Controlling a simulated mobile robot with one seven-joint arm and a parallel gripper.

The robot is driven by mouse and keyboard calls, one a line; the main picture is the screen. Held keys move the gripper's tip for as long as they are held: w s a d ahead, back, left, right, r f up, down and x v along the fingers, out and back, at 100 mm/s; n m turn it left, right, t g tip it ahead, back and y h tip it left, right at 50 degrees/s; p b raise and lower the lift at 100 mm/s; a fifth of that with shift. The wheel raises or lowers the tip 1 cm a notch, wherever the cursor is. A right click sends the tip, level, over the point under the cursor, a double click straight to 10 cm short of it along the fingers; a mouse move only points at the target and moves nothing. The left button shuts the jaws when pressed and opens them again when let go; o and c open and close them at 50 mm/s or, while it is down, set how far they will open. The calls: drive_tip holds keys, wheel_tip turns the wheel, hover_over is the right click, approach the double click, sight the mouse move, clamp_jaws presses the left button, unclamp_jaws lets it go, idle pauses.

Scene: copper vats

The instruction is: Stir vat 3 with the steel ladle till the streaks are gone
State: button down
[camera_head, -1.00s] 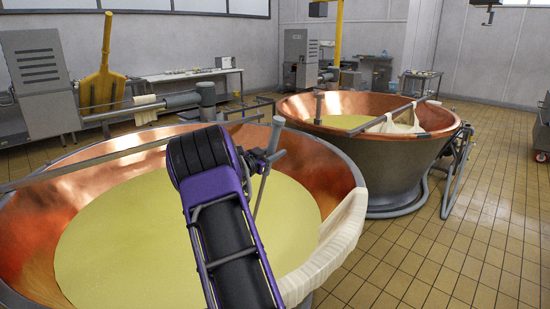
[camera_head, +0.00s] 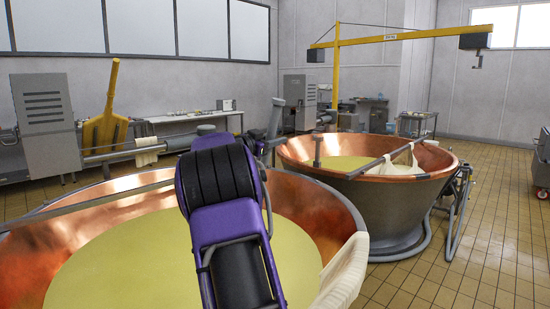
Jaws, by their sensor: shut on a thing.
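A large copper-lined vat (camera_head: 130,205) fills the lower left, holding smooth, pale yellow liquid (camera_head: 150,262); no streaks show on the part I see. A second copper vat (camera_head: 405,215) stands beyond it to the right, also with pale yellow contents (camera_head: 345,164). I can read no number on either vat. My purple and black arm reaches over the near vat and hides part of its liquid and rim. My gripper is out of sight, hidden behind the arm or out of frame. I cannot make out the steel ladle.
Pale cloth (camera_head: 343,275) hangs over the near vat's right rim, and more cloth (camera_head: 404,158) over the far vat's bar. A grey upright post (camera_head: 275,116) rises just behind my arm. A yellow paddle (camera_head: 105,125) stands at the left.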

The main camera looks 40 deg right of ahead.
wheel_tip(320, 180, up, 12)
drive_tip(key=shift+r, duration=0.25)
idle(1.4)
